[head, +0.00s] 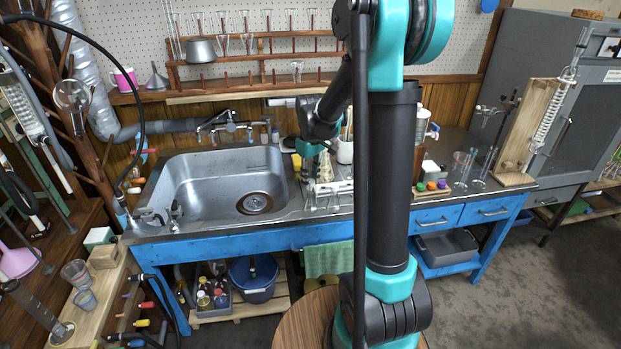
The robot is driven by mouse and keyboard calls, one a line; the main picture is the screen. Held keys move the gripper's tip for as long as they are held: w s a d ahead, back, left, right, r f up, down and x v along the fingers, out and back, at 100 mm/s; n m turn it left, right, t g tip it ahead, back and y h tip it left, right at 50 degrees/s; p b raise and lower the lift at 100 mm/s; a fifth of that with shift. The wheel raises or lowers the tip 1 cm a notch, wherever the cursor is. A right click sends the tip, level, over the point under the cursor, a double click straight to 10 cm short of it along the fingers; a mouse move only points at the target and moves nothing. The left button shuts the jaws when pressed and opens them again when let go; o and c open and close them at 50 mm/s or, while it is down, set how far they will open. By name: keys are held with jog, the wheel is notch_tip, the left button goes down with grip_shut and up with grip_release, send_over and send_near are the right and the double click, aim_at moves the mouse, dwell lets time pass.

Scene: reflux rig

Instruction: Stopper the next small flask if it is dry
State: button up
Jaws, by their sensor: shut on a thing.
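My gripper (311,165) reaches down over the counter just right of the sink, small in the head view. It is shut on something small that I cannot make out. Small clear glassware (333,190) stands on the counter at and just right of the gripper; outlines blur together, and I cannot tell whether any flask is wet or dry. My upright arm hides the counter between.
The steel sink (182,205) lies left of the gripper, with the tap (229,122) behind it. A white pot (345,151) stands behind the glassware. Glass vessels (462,168) and a wooden stand (522,140) are at right. A glassware rack (255,85) hangs behind.

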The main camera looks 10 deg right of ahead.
aim_at(311, 181)
jog(key=shift+f, duration=0.15)
jog(key=shift+f, duration=0.4)
jog(key=shift+f, duration=0.5)
dwell(0.9)
jog(key=o, duration=0.8)
jog(key=shift+o, duration=0.2)
notch_tip(311, 181, up, 12)
jog(key=s+d+f+m+t, duration=0.1)
jog(key=s+f+m, duration=0.1)
jog(key=s+f, duration=0.2)
jog(key=s+d+f+m+t, duration=0.1)
jog(key=s+f, duration=0.3)
jog(key=s, duration=0.6)
jog(key=s+d+f+m+t, duration=0.2)
jog(key=s+f, duration=0.3)
jog(key=s, duration=0.3)
jog(key=shift+m, duration=0.9)
